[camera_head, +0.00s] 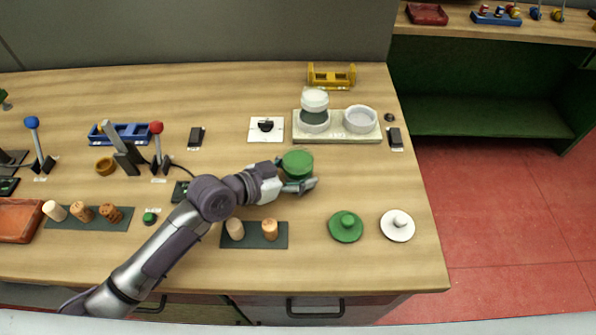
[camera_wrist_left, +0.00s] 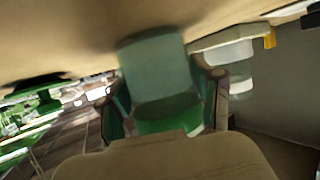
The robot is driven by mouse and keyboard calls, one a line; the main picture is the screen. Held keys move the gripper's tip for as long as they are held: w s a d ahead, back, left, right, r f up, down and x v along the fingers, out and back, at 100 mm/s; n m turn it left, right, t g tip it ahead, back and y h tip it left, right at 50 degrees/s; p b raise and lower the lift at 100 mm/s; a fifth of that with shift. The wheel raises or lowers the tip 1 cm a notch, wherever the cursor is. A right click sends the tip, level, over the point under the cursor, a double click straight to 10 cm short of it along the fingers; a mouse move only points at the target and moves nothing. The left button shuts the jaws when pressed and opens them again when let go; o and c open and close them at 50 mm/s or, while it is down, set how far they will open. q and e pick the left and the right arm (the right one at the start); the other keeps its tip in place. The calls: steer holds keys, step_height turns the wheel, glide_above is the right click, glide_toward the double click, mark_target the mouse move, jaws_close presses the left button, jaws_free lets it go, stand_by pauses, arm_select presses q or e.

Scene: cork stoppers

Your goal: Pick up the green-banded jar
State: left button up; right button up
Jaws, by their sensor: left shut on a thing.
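The green-banded jar (camera_head: 298,162) shows from above as a green round top, right of the middle of the table. In the left wrist view the jar (camera_wrist_left: 158,75) is a greyish-green cylinder with a brighter green band, between the two fingers. My left gripper (camera_head: 300,186) is shut on its side, coming from the front left. I cannot tell whether the jar touches the table or hangs just above it. A green knobbed lid (camera_head: 346,228) and a white knobbed lid (camera_head: 398,227) lie in front of it. My right gripper is not in view.
Behind the jar, a pale tray (camera_head: 337,134) carries a white jar (camera_head: 315,100) and a white ring-shaped dish (camera_head: 360,119). A dark mat (camera_head: 253,241) with two corks lies near the front. Joystick levers stand at left. The table's right edge is close.

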mark_target(310, 158)
arm_select(q)
steer(key=c, duration=0.4)
steer(key=shift+r, duration=0.25)
steer(key=shift+c, duration=0.2)
steer(key=shift+r, duration=0.8)
steer(key=shift+s+d+r, duration=0.1)
steer(key=shift+d+r, duration=0.1)
steer(key=shift+r, duration=0.45)
steer(key=shift+d+r, duration=0.15)
steer(key=shift+r, duration=0.45)
steer(key=s+d+r, duration=0.3)
steer(key=d+r, duration=0.3)
steer(key=d, duration=0.4)
steer(key=shift+d+r+b, duration=0.2)
steer(key=shift+r+b, duration=0.05)
steer(key=shift+b, duration=0.1)
